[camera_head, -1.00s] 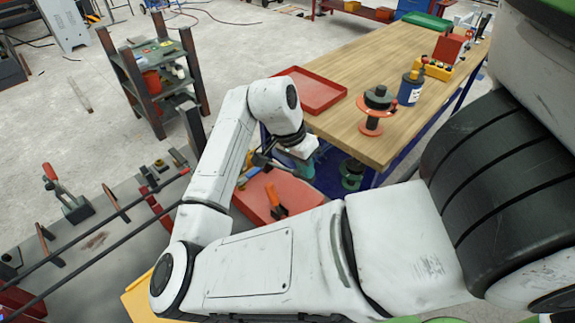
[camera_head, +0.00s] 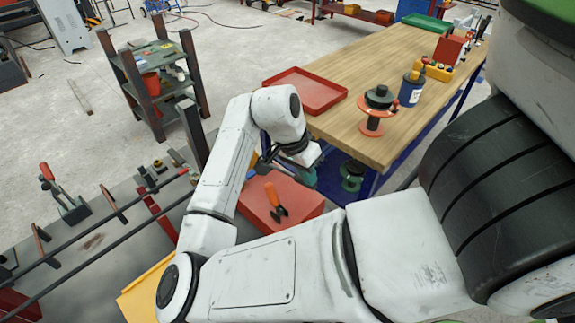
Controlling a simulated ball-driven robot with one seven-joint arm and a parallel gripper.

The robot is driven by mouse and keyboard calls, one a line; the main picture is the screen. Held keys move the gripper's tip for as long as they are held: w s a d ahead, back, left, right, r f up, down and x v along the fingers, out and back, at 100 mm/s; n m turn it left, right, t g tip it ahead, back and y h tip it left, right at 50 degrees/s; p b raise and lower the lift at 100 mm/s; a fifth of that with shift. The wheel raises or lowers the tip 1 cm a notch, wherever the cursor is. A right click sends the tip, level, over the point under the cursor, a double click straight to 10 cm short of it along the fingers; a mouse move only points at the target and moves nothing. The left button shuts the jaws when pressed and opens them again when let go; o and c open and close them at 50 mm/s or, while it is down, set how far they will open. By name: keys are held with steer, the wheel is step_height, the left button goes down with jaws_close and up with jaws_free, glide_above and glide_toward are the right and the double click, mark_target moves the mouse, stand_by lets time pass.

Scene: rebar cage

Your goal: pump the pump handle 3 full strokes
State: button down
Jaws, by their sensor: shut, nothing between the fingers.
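My gripper (camera_head: 268,154) is only partly visible, as dark parts below the white wrist at the picture's centre. It appears shut, with nothing seen held in it. It is over the far side of a red box (camera_head: 300,205), beside the workbench's near corner. I cannot clearly make out the pump or its handle; the wrist and forearm cover much of that area. A teal part (camera_head: 303,178) shows just under the wrist, and I cannot tell what it belongs to. Whether the gripper touches anything is hidden.
Orange-handled pliers (camera_head: 274,200) lie on the red box. The wooden workbench (camera_head: 350,132) holds a red tray (camera_head: 305,92), a spool (camera_head: 372,125) and a blue can (camera_head: 411,88). A grey table (camera_head: 100,240) with bars and a red-handled clamp (camera_head: 50,182) lies left. A shelf rack (camera_head: 150,85) stands behind.

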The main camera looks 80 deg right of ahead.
steer(key=shift+f, duration=0.1)
steer(key=shift+s+a+f+b, duration=0.1)
steer(key=shift+s+f+b, duration=0.05)
steer(key=shift+f+b, duration=0.45)
steer(key=shift+f, duration=0.15)
steer(key=shift+f+b, duration=0.5)
steer(key=shift+f, duration=0.05)
steer(key=shift+s, duration=0.1)
steer(key=shift+f, duration=0.15)
steer(key=r+p, duration=0.2)
steer(key=w+d+r+p, duration=0.1)
steer(key=r+p, duration=0.1)
steer(key=r, duration=0.1)
steer(key=w+r+p, duration=0.1)
steer(key=r+p, duration=0.1)
steer(key=r, duration=0.1)
steer(key=shift+w+d+r+p, duration=0.15)
steer(key=shift+w+d+p, duration=0.1)
steer(key=shift+p, duration=0.15)
stand_by(0.3)
